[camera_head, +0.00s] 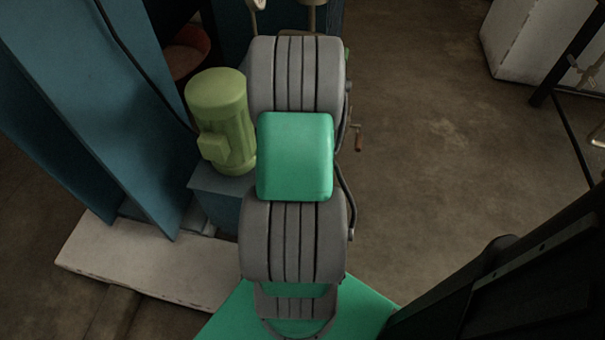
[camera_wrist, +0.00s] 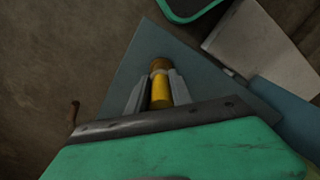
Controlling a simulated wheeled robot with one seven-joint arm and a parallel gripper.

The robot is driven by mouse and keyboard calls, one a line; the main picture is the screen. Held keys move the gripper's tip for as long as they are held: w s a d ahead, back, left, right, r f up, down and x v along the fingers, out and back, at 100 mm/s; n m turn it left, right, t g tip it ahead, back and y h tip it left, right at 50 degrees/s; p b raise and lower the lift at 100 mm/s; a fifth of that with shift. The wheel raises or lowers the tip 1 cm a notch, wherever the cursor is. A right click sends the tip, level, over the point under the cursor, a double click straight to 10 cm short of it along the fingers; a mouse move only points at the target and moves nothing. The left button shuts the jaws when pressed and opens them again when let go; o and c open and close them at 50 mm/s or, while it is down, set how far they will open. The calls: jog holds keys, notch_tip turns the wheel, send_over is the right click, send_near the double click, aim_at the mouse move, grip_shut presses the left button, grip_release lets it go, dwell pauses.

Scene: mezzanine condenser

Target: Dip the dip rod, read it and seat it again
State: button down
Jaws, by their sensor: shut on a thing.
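In the wrist view my gripper (camera_wrist: 159,76) is shut on a yellow cylinder, which I take to be the grip of the dip rod (camera_wrist: 160,92). In the head view my own arm fills the middle and hides my gripper and the rod.
A green motor (camera_head: 220,120) stands left of my arm, beside a blue steel column (camera_head: 90,100) on a pale plinth (camera_head: 150,262). A small brown-ended handle (camera_head: 358,140) sticks out right of my arm. A pale block (camera_head: 530,40) stands far right. Open floor (camera_head: 430,130) lies between.

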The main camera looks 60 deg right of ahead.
jog(key=shift+f, duration=0.45)
jog(key=c, duration=1.1)
grip_release()
jog(key=shift+o, duration=0.2)
jog(key=shift+r, duration=0.15)
notch_tip(320, 180, up, 8)
jog(key=shift+f+p, duration=0.2)
jog(key=shift+p, duration=0.65)
